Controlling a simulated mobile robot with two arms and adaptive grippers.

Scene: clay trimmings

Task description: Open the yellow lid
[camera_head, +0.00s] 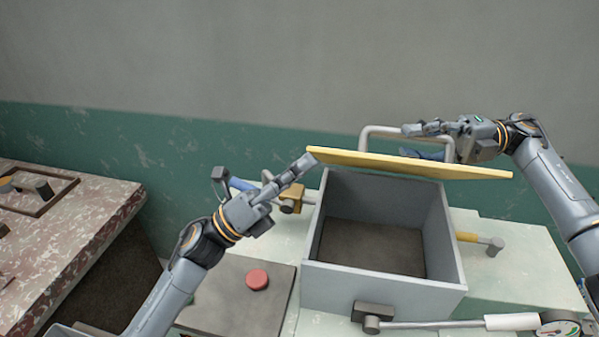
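The yellow lid (410,164) is raised at the back of a grey open box (383,289) and shows nearly edge-on, slanting slightly down to the right. The box's dark inside is in plain view. My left gripper (306,163) has its fingertips at the lid's left end, and I cannot tell whether they touch it. Its fingers look close together. My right gripper (408,130) is above and behind the lid, pointing left, with its fingers near a pale bar handle. Whether its fingers are apart is unclear.
A grey panel with a red button (257,279) lies left of the box. Mallet-like tools (480,241) stand close to the box's sides, and a white-handled tool (511,322) lies in front. A speckled red table (75,235) stands at the left, with a gap before the green bench.

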